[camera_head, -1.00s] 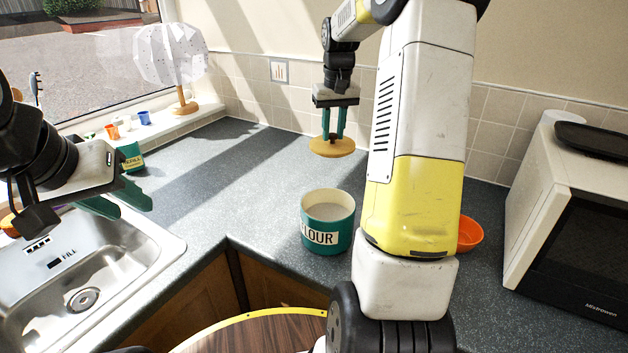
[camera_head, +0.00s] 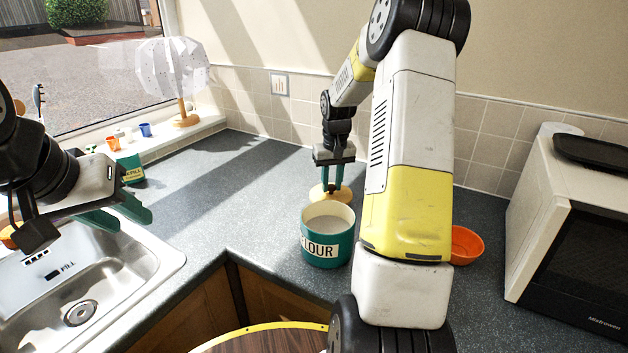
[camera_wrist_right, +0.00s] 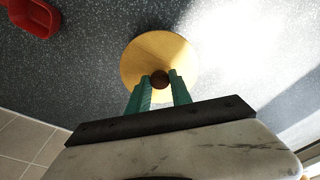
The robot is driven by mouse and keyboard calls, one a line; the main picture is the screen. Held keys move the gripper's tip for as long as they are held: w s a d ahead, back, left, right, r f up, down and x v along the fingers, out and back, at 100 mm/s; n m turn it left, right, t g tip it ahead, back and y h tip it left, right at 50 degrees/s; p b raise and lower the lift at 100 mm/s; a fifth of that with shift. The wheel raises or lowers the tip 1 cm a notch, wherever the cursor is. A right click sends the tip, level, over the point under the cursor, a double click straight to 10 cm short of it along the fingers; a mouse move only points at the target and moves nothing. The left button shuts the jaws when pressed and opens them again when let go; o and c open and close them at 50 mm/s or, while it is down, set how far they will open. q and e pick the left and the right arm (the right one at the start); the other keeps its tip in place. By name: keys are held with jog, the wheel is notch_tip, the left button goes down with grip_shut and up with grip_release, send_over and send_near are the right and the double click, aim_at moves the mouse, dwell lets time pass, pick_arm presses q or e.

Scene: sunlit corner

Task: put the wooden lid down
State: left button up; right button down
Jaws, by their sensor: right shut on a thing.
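The round wooden lid (camera_head: 322,193) is behind the open teal flour canister (camera_head: 318,254), which partly hides it in the head view. My right gripper (camera_head: 332,184) is shut on the lid's knob from above. The right wrist view shows the pale lid (camera_wrist_right: 138,55) and its dark knob (camera_wrist_right: 160,79) between the teal fingers. The lid looks flat and is at or just above the counter; I cannot tell whether it touches. My left gripper (camera_head: 116,214) is open and empty over the sink.
The grey counter (camera_head: 225,185) is clear to the left of the lid. An orange bowl (camera_head: 466,246) and a microwave (camera_head: 570,235) stand to the right. The sink (camera_head: 150,265) is at the left. A red object (camera_wrist_right: 35,17) shows in the right wrist view's corner.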

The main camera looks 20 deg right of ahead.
aim_at(332, 197)
jog(key=shift+f, duration=0.6)
jog(key=shift+f, duration=0.1)
jog(key=c, duration=1.2)
grip_release()
jog(key=shift+o, duration=0.2)
notch_tip(332, 197, up, 12)
jog(key=s, duration=0.2)
jog(key=s+a+r+t, duration=0.2)
jog(key=s+a+r, duration=0.6)
jog(key=s+r, duration=0.15)
jog(key=s+a+t, duration=0.1)
jog(key=s+a, duration=0.1)
jog(key=s, duration=0.3)
jog(key=s+a+t+y, duration=0.1)
jog(key=s+a, duration=0.2)
jog(key=s, duration=0.3)
jog(key=s+a+f+n+y, duration=0.1)
jog(key=s+a, duration=0.1)
jog(key=s, duration=0.3)
jog(key=shift+s+a+t, duration=0.2)
jog(key=shift+s+t, duration=0.2)
